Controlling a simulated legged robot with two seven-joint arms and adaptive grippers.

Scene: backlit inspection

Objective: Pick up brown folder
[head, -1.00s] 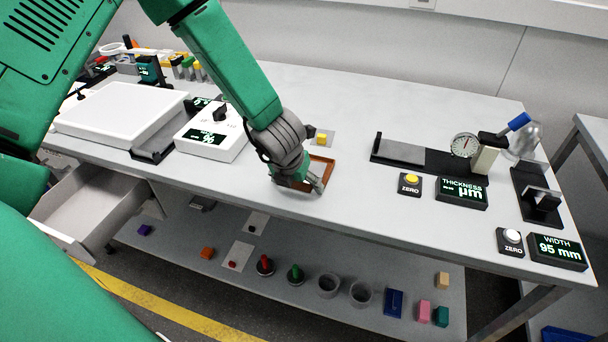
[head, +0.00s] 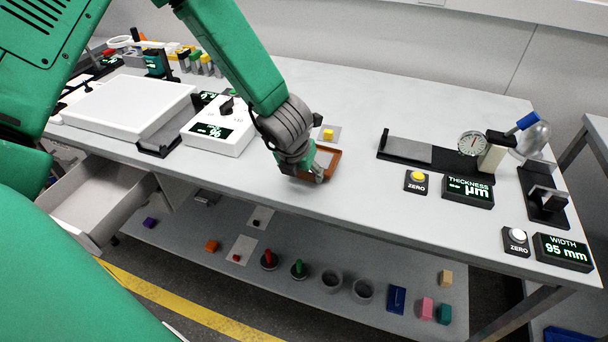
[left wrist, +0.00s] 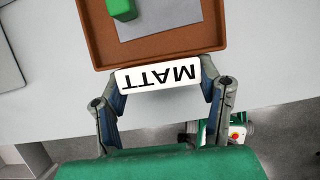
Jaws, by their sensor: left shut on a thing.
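The brown folder (head: 334,158) is a shallow, brown-rimmed piece near the table's front edge, partly hidden behind my left gripper (head: 318,177). In the left wrist view, its brown border (left wrist: 152,52) surrounds a grey inside with a green block (left wrist: 122,8) on it. A white tab marked MATT (left wrist: 160,77) is at its near edge. My left gripper (left wrist: 166,74) is shut on the folder at this tab, with one finger at each end. I cannot tell whether the folder is clear of the table. My right gripper is not in view.
A thickness gauge (head: 430,155) stands to the right. The lower shelf (head: 330,250) holds small blocks and cups.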

